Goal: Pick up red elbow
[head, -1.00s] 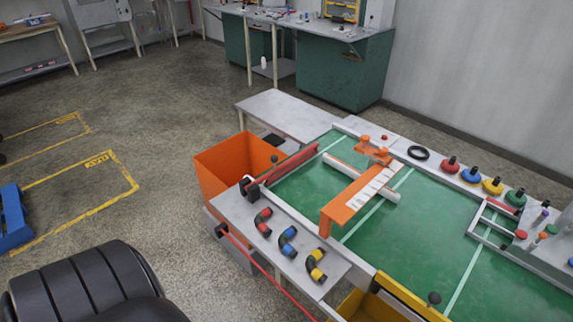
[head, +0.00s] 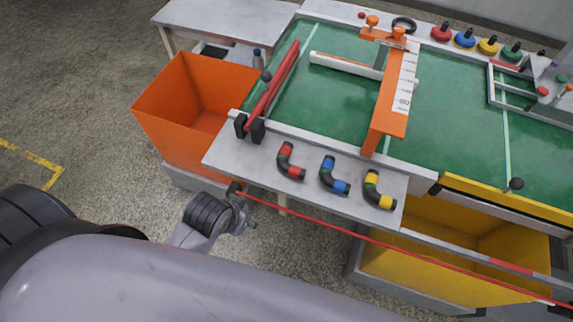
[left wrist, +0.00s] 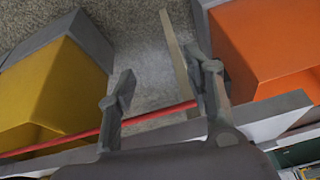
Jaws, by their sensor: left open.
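The red elbow (head: 290,161), a black curved piece with red bands at its ends, lies on the grey shelf (head: 226,158) along the table's front edge. It is the leftmost of three elbows. My left gripper (head: 250,225) is in front of and below the shelf, left of the red elbow and apart from it. In the left wrist view my left gripper (left wrist: 165,95) is open, with nothing between its fingers. The red elbow does not show there. My right gripper is not in view.
Blue (head: 335,175) and yellow (head: 379,190) elbows lie to the right on the shelf. An orange bin (head: 165,110) stands at left, a yellow bin (head: 440,255) at right. An orange bracket (head: 388,115) stands behind.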

